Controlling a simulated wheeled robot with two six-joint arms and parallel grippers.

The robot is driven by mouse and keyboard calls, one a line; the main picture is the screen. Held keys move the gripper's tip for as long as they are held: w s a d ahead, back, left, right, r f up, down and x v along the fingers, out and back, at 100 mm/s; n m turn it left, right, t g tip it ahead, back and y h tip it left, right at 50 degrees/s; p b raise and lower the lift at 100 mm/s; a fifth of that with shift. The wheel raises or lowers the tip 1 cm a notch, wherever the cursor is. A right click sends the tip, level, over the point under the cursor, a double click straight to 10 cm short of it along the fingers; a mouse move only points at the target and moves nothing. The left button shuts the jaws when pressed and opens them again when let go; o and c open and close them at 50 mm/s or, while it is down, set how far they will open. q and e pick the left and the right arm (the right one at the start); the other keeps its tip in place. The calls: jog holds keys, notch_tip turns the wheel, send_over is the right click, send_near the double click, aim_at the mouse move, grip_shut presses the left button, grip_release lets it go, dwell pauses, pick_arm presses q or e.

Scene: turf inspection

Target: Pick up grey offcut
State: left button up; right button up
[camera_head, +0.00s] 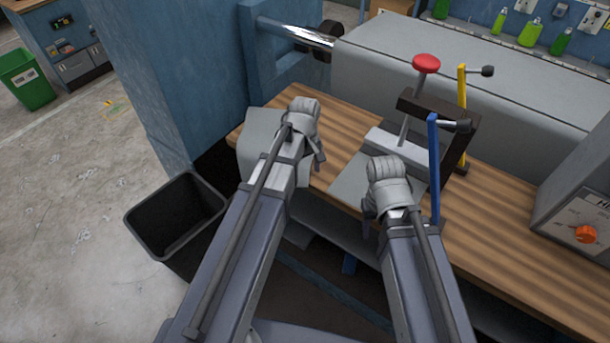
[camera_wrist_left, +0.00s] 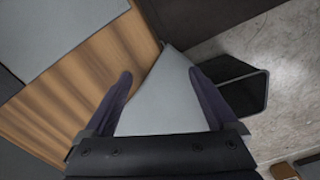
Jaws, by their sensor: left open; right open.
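A flat grey offcut (camera_head: 256,140) lies at the left end of the wooden bench and overhangs its edge; my left arm covers part of it. In the left wrist view the offcut (camera_wrist_left: 165,95) shows as a pale pointed sheet between the fingers. My left gripper (camera_head: 312,148) is open above it, one finger on each side; I cannot tell whether they touch it. A second grey sheet (camera_head: 349,185) lies on the bench under a clamp-like tool; it also shows in the left wrist view (camera_wrist_left: 62,32). My right gripper (camera_head: 371,207) is open, near this sheet and the bench's front edge.
A black bin (camera_head: 170,222) stands on the floor left of the bench. The dark tool (camera_head: 440,118) with a red knob and blue and yellow levers rises beside my right gripper. A control box (camera_head: 580,222) stands at right. Bare bench lies right of the right arm.

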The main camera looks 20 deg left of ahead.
pick_arm(q)
jog(key=c, duration=1.3)
jog(key=shift+c, duration=0.5)
jog(key=shift+r, duration=0.25)
grip_shut()
notch_tip(320, 180, up, 12)
jog(key=p, duration=1.2)
jog(key=shift+f, duration=0.25)
jog(key=shift+r, duration=0.1)
